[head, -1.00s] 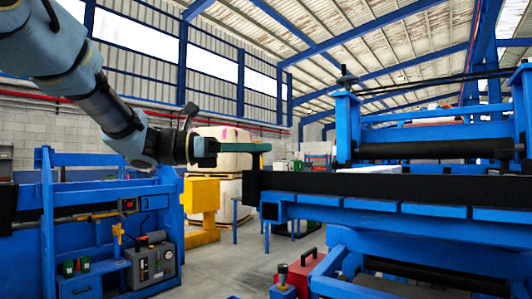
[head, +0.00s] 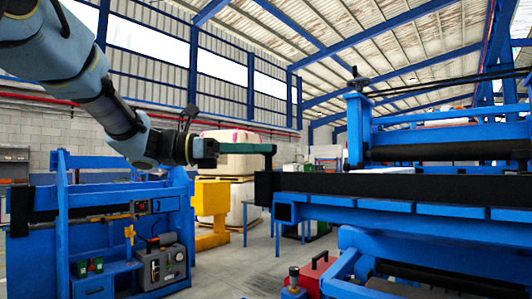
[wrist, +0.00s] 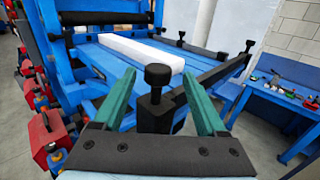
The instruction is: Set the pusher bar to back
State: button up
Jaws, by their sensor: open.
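A long black bar, which looks like the pusher bar (head: 400,188), runs along the near edge of the blue machine table in the head view. In the wrist view the black bar (wrist: 210,78) slants away to the upper right. A black upright post with a round knob (wrist: 157,76) stands at its near end. My gripper (head: 272,152) is at the left end of the bar in the head view. In the wrist view my gripper (wrist: 163,95) is open, with its teal fingers either side of the post. Contact with the post cannot be told.
A white panel (wrist: 142,50) lies on the blue table (wrist: 110,60) beyond the bar. Red boxes (wrist: 47,130) stand along the left in the wrist view. A blue workbench (wrist: 275,103) is at the right. Clear floor (head: 258,255) lies left of the machine in the head view.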

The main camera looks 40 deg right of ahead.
jog(key=b+v, duration=0.1)
jog(key=v, duration=0.7)
jog(key=shift+a+b, duration=0.25)
jog(key=shift+b, duration=0.15)
jog(key=shift+w, duration=0.1)
jog(key=shift+f, duration=0.15)
jog(key=w+a+f+m+t+y, duration=0.1)
jog(key=a+f+t+y, duration=0.3)
jog(key=f, duration=0.9)
jog(key=w+a+f+m+t+y, duration=0.1)
jog(key=w+a+f+t+y, duration=0.15)
jog(key=a+f, duration=0.65)
jog(key=s+a+f+m+t+y, duration=0.3)
jog(key=a+f+m+y, duration=0.6)
jog(key=a+f, duration=0.9)
jog(key=shift+a+f+m+t, duration=0.25)
jog(key=shift+f+m+t, duration=0.35)
jog(key=shift+m, duration=0.5)
jog(key=shift+s, duration=0.1)
jog(key=shift+c, duration=0.3)
